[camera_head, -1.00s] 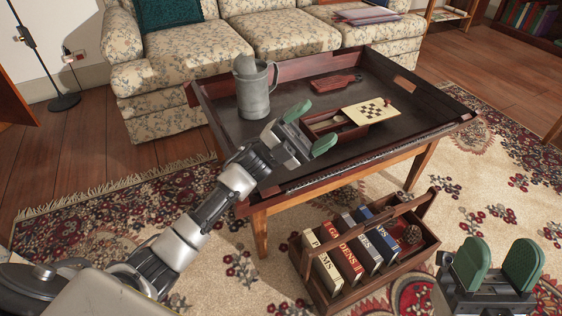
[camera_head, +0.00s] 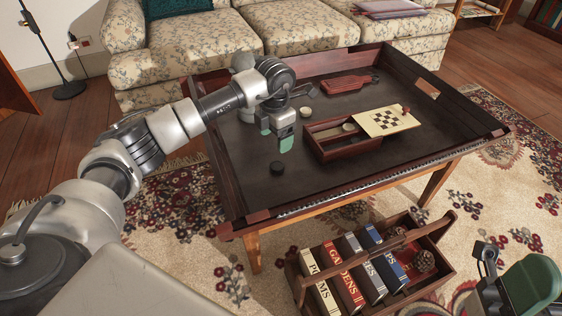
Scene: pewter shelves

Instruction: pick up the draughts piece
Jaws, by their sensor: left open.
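A dark round draughts piece (camera_head: 277,168) lies flat on the black tray-top table (camera_head: 230,150). A pale round piece (camera_head: 306,111) lies farther back, and another pale piece (camera_head: 348,127) is in the open wooden box (camera_head: 345,150). My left gripper (camera_head: 276,139) is open and points down, above and slightly behind the dark piece in the picture. It appears empty and apart from the piece. My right gripper (camera_head: 525,288) is at the lower right corner, away from the table; its jaw gap cannot be made out.
A chequered board (camera_head: 387,120) with a small red object rests across the box. A red-brown paddle-shaped board (camera_head: 346,82) lies behind. The pewter mug (camera_head: 243,62) is mostly hidden by my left arm. The table has raised rims. A book caddy (camera_head: 430,262) stands on the rug.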

